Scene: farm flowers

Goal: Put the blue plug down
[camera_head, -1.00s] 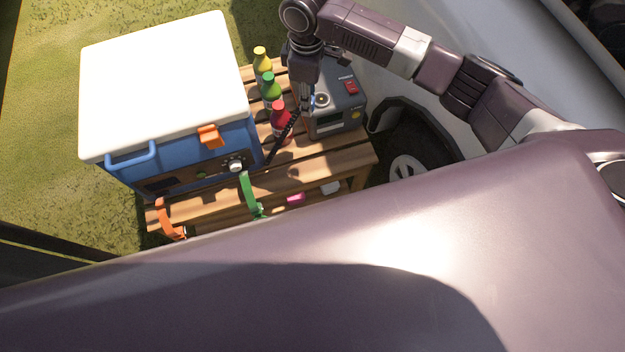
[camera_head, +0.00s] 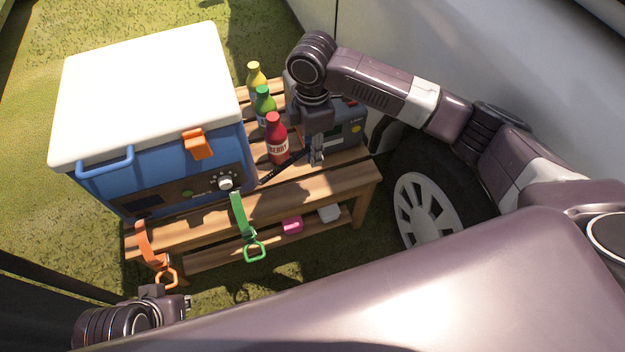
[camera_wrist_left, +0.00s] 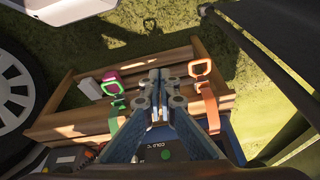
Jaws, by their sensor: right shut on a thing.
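My right gripper (camera_head: 317,157) is low over the bench, right of the red bottle and in front of the grey power box (camera_head: 348,135). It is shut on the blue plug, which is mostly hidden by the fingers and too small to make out. A dark cable (camera_head: 282,168) slants from beside that gripper down-left toward the blue cooler (camera_head: 110,188). My left gripper (camera_head: 183,302) is at the lower left, near the orange strap. In the left wrist view its fingers (camera_wrist_left: 158,78) are close together, with nothing seen between them.
The wooden bench (camera_head: 310,190) carries the cooler and red (camera_head: 277,145), green (camera_head: 264,104) and yellow (camera_head: 256,78) bottles. Orange (camera_head: 150,248) and green (camera_head: 243,220) straps hang in front. Pink (camera_head: 292,225) and white (camera_head: 329,213) blocks lie below. A vehicle wheel (camera_head: 430,208) is right.

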